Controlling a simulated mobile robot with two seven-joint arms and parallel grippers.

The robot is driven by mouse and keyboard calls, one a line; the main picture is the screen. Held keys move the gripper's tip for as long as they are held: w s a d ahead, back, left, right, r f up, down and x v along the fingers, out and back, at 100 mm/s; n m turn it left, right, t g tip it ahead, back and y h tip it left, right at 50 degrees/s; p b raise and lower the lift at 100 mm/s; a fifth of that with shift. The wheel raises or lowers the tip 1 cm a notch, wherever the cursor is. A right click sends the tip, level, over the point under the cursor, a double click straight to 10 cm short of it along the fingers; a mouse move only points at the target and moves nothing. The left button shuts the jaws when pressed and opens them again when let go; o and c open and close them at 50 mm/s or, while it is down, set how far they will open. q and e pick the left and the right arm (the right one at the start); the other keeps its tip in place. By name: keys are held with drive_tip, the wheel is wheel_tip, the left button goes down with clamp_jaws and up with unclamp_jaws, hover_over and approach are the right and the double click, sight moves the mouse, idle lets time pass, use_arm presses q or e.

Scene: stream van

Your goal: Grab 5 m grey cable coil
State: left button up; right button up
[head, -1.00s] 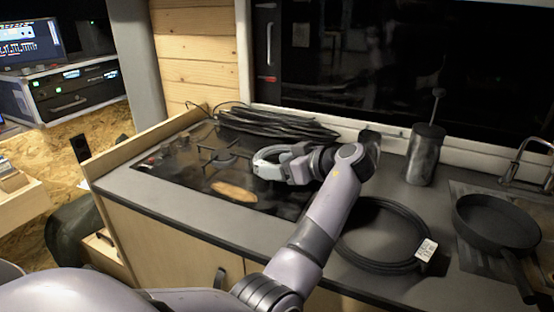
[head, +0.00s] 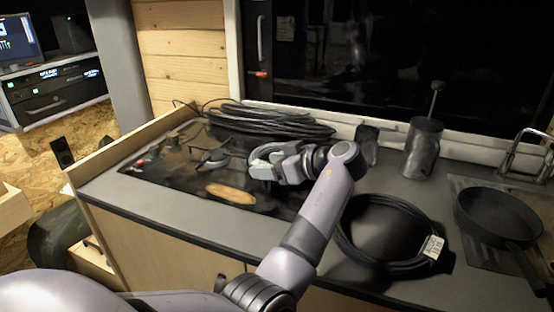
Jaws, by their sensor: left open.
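A dark cable coil (head: 377,262) with a white tag (head: 433,247) lies flat on the counter, right of my left forearm. The tag's print is too small to read, so I cannot tell its length. A larger loose bundle of black cable (head: 275,122) lies at the back of the hob. My left gripper (head: 258,164) is open and empty above the hob, in front of the bundle and left of the tagged coil. My left arm hides part of the counter beside the coil. My right gripper is not in view.
A metal pot (head: 423,150) and a small dark cup (head: 367,145) stand at the back. A brown oblong thing (head: 230,193) lies on the hob (head: 160,170).

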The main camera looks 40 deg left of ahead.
use_arm(q)
drive_tip(key=c, duration=1)
clamp_jaws()
drive_tip(key=shift+r, duration=0.1)
